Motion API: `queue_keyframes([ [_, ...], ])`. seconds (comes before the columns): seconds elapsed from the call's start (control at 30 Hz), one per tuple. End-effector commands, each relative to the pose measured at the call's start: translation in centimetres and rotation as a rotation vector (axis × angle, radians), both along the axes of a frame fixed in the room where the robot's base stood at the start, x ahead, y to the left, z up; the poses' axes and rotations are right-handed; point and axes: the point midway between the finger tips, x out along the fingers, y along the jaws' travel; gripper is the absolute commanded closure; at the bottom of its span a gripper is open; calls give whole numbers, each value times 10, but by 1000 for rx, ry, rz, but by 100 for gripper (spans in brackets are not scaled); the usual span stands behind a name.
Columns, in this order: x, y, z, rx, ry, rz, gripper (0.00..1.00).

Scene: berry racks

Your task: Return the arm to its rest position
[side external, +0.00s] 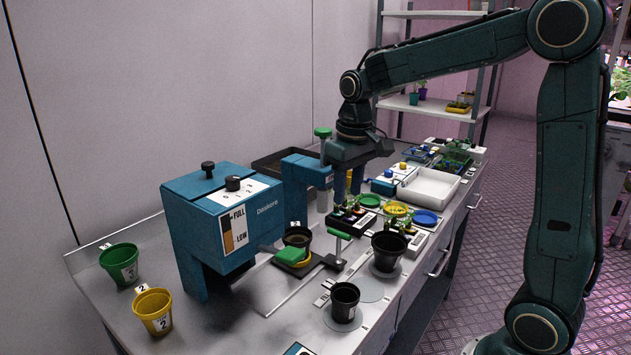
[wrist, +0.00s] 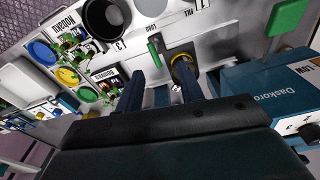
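My gripper (side external: 348,190) hangs fingers-down over the middle of the bench, in front of the blue press with a green knob (side external: 322,132). In the wrist view its two dark blue fingers (wrist: 160,88) stand apart with nothing held between them. A bit of yellow shows behind the fingers in the side view; I cannot tell what it is. My arm is stretched out over the bench from its base at the right.
A blue dispenser (side external: 225,215) stands at the left, a black pot (side external: 297,237) beside it. Black pots (side external: 388,250) (side external: 345,301) stand at the front. Green (side external: 121,263) and yellow (side external: 153,311) pots stand at far left. A white tray (side external: 430,188) lies to the right.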

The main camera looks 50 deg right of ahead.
Motion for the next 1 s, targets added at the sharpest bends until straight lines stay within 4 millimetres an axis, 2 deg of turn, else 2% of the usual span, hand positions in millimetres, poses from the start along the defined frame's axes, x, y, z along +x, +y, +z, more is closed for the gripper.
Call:
queue_keyframes([
  [0.2,-37,22,24,-14,-81,26,62],
  [0.43,-78,41,39,-23,-164,53,62],
  [0.73,-131,61,44,-28,-271,87,62],
  [1.0,-174,73,36,-26,-363,117,62],
])
